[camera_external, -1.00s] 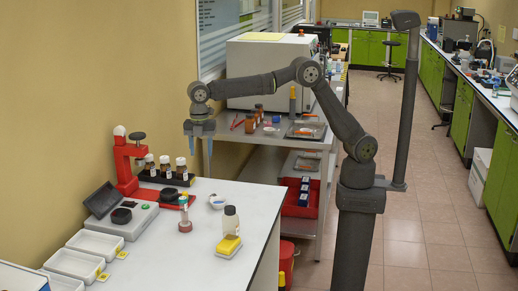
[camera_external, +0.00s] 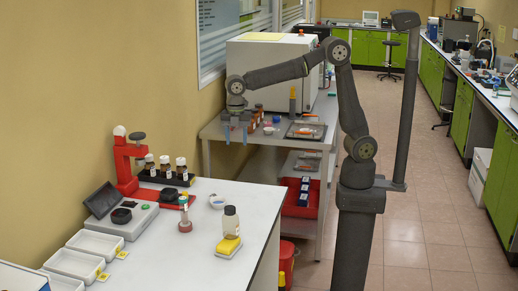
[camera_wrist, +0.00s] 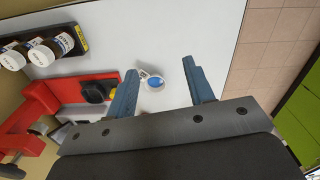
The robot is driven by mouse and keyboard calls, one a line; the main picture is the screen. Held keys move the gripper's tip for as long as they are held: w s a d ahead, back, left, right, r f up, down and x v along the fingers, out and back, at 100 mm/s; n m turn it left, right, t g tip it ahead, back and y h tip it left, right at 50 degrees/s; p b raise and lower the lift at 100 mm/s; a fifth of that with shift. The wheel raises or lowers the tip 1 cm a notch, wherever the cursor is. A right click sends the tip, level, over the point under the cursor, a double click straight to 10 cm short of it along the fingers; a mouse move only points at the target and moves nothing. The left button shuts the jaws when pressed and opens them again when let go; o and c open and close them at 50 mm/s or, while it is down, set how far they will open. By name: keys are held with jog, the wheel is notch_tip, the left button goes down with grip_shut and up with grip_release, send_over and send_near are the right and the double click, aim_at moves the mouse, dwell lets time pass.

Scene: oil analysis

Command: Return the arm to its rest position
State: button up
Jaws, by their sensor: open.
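My gripper (camera_external: 236,133) has blue fingers pointing down and stands high, near the left end of the grey shelf unit behind the white table. It is open and empty. In the wrist view my gripper (camera_wrist: 160,80) shows both blue fingers apart, with white table surface between and beyond them. My arm rises from its dark column, bends at a high elbow and reaches left. No task object is held.
The white table (camera_external: 190,260) bears a red stand (camera_external: 125,165), several brown bottles (camera_external: 166,167), a bottle on a yellow block (camera_external: 231,222), a small dish (camera_external: 217,200) and white trays (camera_external: 75,263). The shelf unit (camera_external: 215,131) carries a large white box (camera_external: 270,70).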

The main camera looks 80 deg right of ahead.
jog(key=s+d+f, duration=0.4)
jog(key=s+d, duration=0.6)
jog(key=s, duration=0.2)
jog(key=shift+s+d, duration=0.25)
jog(key=shift+s, duration=0.15)
jog(key=w+a+r, duration=0.4)
jog(key=w+a, duration=0.9)
jog(key=w, duration=0.2)
jog(key=shift+w+a+r, duration=0.15)
jog(key=shift+r, duration=0.05)
